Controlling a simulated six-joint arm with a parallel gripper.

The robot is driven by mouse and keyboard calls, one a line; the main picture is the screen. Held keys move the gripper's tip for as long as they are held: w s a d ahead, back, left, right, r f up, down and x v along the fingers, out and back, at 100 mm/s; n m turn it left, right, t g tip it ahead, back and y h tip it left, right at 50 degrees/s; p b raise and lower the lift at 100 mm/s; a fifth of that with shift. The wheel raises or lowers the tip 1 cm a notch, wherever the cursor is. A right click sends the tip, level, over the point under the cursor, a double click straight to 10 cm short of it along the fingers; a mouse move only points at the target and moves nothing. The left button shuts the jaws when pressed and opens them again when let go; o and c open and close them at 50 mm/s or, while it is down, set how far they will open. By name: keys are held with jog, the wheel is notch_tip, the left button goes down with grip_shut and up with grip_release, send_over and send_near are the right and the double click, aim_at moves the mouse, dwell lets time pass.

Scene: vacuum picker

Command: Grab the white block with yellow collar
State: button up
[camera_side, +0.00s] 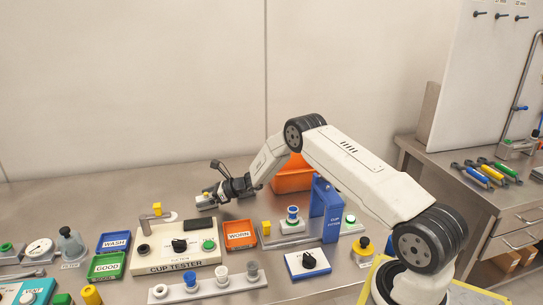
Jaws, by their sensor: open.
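The closest match to the white block with yellow collar (362,254) stands on the bench at the right, beside the yellow-edged base plate. My gripper (207,200) is at the back of the bench, left of centre, well to the left of and behind that block. It points left and low over the bench and is open. I cannot clearly see anything between its fingers.
The cup tester (182,262) stands in front of my gripper, with the green tray (107,266), blue tray (114,242) and orange tray (240,235) nearby. A blue stand (326,210), orange bin (292,180) and dial box (308,265) are further right. The back left bench is clear.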

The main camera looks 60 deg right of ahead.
aim_at(206, 196)
jog(key=shift+f, duration=0.1)
grip_shut()
jog(key=shift+s, duration=0.1)
dwell(0.3)
jog(key=shift+r, duration=1.65)
jog(key=s+a+r, duration=0.2)
jog(key=s+r, duration=0.8)
jog(key=s, duration=0.3)
jog(key=shift+s+a, duration=0.25)
jog(key=shift+a, duration=0.15)
